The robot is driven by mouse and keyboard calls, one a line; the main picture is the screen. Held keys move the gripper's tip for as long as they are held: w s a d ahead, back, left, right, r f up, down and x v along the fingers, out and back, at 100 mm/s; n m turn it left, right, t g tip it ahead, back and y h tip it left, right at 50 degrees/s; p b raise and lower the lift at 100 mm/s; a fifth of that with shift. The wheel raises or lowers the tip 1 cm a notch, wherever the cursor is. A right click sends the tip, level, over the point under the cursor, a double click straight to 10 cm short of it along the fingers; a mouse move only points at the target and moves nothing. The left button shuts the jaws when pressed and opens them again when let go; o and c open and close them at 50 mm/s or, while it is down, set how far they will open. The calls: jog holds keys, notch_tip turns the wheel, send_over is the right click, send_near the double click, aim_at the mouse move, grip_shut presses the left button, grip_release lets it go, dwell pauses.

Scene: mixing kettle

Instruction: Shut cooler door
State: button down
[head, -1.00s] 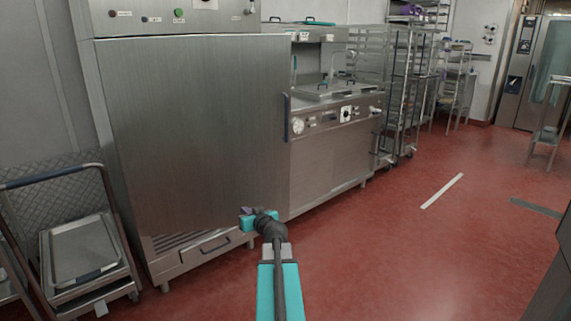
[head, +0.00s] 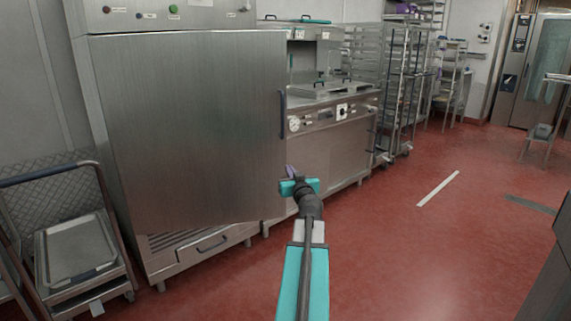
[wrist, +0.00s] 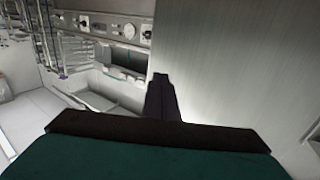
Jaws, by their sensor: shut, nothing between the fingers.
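The cooler is a tall stainless-steel cabinet with a plain door (head: 190,130). The door stands a little ajar, its right edge out in front of the cabinet body. A dark vertical handle (head: 282,115) is near that edge. My gripper (head: 290,171), teal and dark, is at the lower right edge of the door. Its fingers are shut and empty. In the wrist view the shut fingers (wrist: 160,80) point along the edge of the door (wrist: 230,70), which fills the right side. I cannot tell whether they touch it.
A steel cooking unit (head: 325,150) with a control panel stands right of the cooler. A trolley (head: 75,250) with a tray is at the left. Racks (head: 400,90) stand further back. The red floor (head: 400,260) to the right is clear.

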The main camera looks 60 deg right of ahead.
aim_at(280, 153)
jog(key=shift+p+x, duration=0.55)
jog(key=shift+x, duration=6.4)
jog(key=shift+w, duration=0.1)
